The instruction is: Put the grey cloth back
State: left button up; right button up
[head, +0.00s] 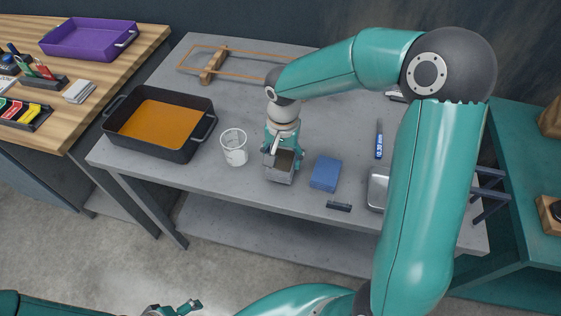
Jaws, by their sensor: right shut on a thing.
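My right gripper (281,153) points down over the front middle of the grey table (200,177). It is shut on a grey, block-like thing (279,176) that looks like the grey cloth, though the fingers partly cover it and its top looks dark. I cannot tell whether it touches the tabletop. A blue folded cloth or block (326,174) lies just to its right. My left gripper (176,309) is at the bottom edge, partly cut off, away from the table; its opening is unclear.
A black tray with orange contents (209,124) and a clear cup (234,150) stand to the left. A wooden frame (213,68) lies behind. A blue display tool (379,140), small dark bar (339,206) and metal box (377,188) are right. Folded light cloths (80,91) lie on the wooden bench.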

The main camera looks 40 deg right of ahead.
aim_at(283, 159)
notch_tip(283, 159, down, 2)
jog(key=shift+f, duration=0.1)
jog(key=o, duration=1)
notch_tip(283, 159, up, 12)
jog(key=shift+r, duration=0.1)
dwell(0.5)
